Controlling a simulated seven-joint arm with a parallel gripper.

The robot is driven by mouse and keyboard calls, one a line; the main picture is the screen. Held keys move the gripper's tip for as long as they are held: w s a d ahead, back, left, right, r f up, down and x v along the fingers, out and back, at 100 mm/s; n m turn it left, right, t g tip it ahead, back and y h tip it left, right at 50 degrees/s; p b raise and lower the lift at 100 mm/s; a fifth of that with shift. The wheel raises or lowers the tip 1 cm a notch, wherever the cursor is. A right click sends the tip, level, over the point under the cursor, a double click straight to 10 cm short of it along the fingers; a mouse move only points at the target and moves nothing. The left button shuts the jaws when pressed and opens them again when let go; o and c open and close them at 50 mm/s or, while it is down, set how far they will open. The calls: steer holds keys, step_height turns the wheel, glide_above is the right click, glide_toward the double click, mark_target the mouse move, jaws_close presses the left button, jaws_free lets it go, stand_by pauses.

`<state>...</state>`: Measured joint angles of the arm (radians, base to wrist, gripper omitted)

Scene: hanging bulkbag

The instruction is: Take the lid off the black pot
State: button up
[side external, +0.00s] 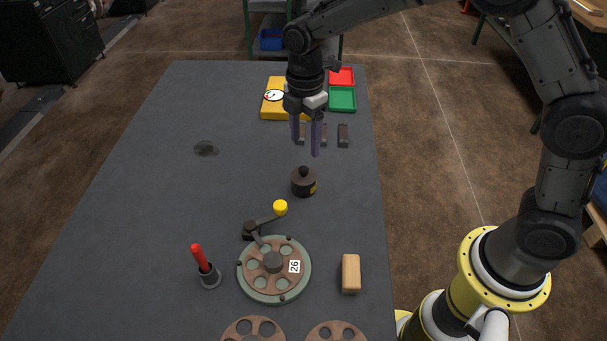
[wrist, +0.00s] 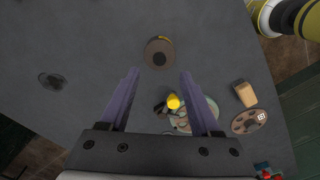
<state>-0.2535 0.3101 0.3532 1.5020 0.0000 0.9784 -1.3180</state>
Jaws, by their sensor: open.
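The black pot (side external: 303,186) stands upright near the middle of the grey table, with a yellow mark on its side. Its lid (side external: 303,173) with a round black knob is on top. In the wrist view the pot (wrist: 160,52) is seen from above, beyond the fingertips and roughly centred between them. My gripper (side external: 307,148) is open and empty, pointing down, above and behind the pot in the side view. Its two purple fingers also show in the wrist view (wrist: 158,88), apart from the pot.
A green wheel (side external: 273,292) with a yellow-knobbed crank (side external: 280,208) lies in front of the pot. A red-handled tool (side external: 202,264) stands left, a wooden block (side external: 351,273) right. Behind are dark blocks (side external: 343,136), a yellow box (side external: 271,109) and a green tray (side external: 342,100). The left table is mostly clear.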

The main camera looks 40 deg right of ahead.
mark_target(303, 168)
steer(key=shift+a+f, duration=0.2)
steer(key=shift+f, duration=3.65)
jaws_close()
